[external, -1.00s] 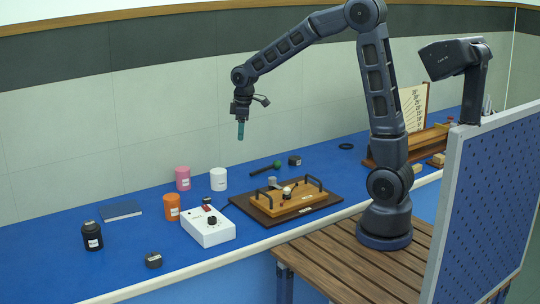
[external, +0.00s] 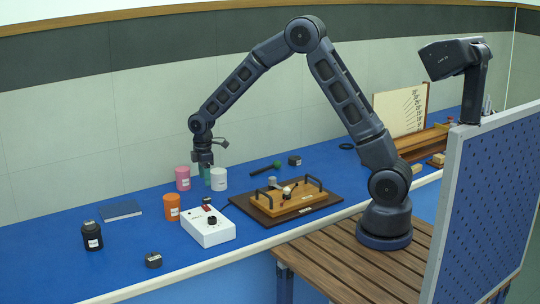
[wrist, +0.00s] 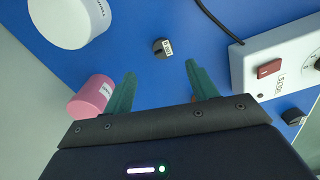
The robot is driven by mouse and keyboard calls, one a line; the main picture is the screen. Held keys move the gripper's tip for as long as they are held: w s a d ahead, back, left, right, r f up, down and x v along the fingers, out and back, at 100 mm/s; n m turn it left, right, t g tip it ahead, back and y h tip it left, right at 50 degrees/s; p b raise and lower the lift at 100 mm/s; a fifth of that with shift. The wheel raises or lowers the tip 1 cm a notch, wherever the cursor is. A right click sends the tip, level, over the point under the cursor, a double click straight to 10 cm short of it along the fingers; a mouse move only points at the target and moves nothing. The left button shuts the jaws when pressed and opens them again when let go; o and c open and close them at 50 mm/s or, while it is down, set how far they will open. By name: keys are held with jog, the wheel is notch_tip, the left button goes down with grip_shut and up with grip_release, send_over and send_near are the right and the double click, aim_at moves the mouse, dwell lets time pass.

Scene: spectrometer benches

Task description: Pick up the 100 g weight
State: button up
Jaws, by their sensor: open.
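My gripper (external: 206,174) hangs pointing down beside the pink and white canisters in the external view. In the wrist view its two green fingers (wrist: 160,72) are apart with nothing between them. A small dark weight with a white label (wrist: 162,48) lies on the blue bench just beyond the fingertips, roughly centred between them. In the external view a small dark piece (external: 207,201) at the back of the white box looks like the same weight. Another dark labelled piece (external: 153,260) lies near the front edge. I cannot read either label surely.
The pink canister (wrist: 93,97) is close beside the left finger, and the white canister (wrist: 70,20) is at upper left. The white box (wrist: 285,65) with a red switch is at right. An orange canister (external: 172,207) stands left of the box. A cable crosses the bench.

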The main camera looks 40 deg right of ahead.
aim_at(207, 198)
notch_tip(207, 198, down, 3)
jog(key=shift+r, duration=0.1)
jog(key=shift+s+f, duration=0.15)
jog(key=shift+f, duration=1.2)
jog(key=shift+s+f, duration=0.1)
jog(key=shift+f, duration=1.2)
jog(key=c, duration=1.1)
